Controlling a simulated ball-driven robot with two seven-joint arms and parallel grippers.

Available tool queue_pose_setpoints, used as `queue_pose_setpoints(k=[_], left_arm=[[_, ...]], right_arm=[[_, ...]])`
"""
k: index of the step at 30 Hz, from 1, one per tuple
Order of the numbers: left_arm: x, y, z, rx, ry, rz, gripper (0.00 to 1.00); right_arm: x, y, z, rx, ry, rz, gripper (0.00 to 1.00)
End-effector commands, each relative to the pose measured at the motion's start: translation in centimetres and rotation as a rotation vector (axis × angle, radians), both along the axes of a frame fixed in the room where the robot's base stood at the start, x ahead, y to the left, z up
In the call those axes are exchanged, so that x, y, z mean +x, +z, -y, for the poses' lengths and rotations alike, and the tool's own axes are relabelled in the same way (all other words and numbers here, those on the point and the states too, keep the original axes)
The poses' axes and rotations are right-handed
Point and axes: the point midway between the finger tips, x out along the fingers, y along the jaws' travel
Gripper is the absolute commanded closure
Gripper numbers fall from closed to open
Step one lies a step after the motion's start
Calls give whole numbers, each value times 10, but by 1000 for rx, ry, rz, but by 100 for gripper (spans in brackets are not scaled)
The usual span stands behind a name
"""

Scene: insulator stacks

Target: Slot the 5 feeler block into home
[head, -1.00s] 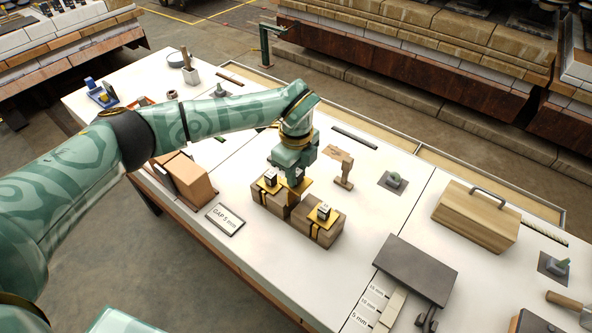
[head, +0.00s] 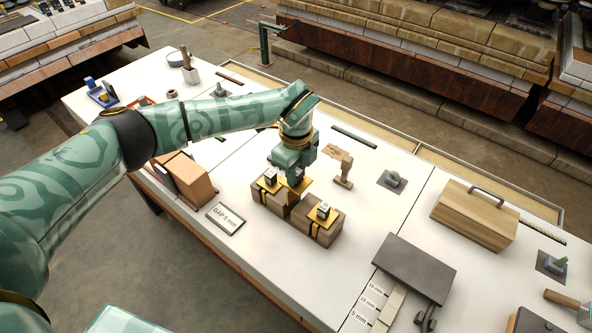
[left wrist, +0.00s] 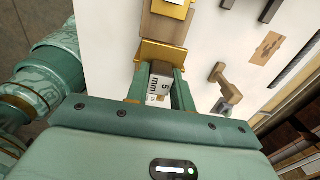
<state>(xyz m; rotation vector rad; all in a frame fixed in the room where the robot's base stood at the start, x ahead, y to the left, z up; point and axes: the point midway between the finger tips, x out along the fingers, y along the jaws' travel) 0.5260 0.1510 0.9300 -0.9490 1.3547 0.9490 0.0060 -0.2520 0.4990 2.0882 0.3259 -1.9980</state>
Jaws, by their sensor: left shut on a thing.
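My left gripper (head: 292,180) is low between two strapped wooden blocks, the left one (head: 267,197) and the right one (head: 319,228). In the left wrist view its fingers (left wrist: 158,92) are shut on the feeler block (left wrist: 161,82), a pale block marked 5 mm. In the head view the gripper hides most of this block. A yellow plate (left wrist: 163,52) lies just beyond the block in the wrist view. I cannot tell how deep the block sits. A label rack (head: 389,306) with 15, 10 and 5 mm tags lies at the front right. My right gripper is not in view.
A GAP 5 mm sign (head: 226,218) lies in front of the blocks. A brown stand (head: 343,168) is behind them. A grey flat case (head: 413,262) and a wooden box with a handle (head: 475,216) are to the right. White table (head: 375,215) is clear between.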

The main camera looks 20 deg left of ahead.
Motion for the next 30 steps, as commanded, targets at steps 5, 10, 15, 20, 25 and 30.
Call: queue_pose_setpoints(k=[5,10,15,20,25,30], left_arm=[[0,1,0,0,0,0,96],[0,2,0,0,1,0,96],[0,0,0,0,0,0,96],[0,0,0,0,0,0,96],[0,-3,0,0,0,0,96],[0,-7,0,0,0,0,96]], right_arm=[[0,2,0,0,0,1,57],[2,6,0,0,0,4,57],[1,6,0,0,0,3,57],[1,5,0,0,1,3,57],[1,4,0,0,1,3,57],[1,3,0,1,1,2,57]])
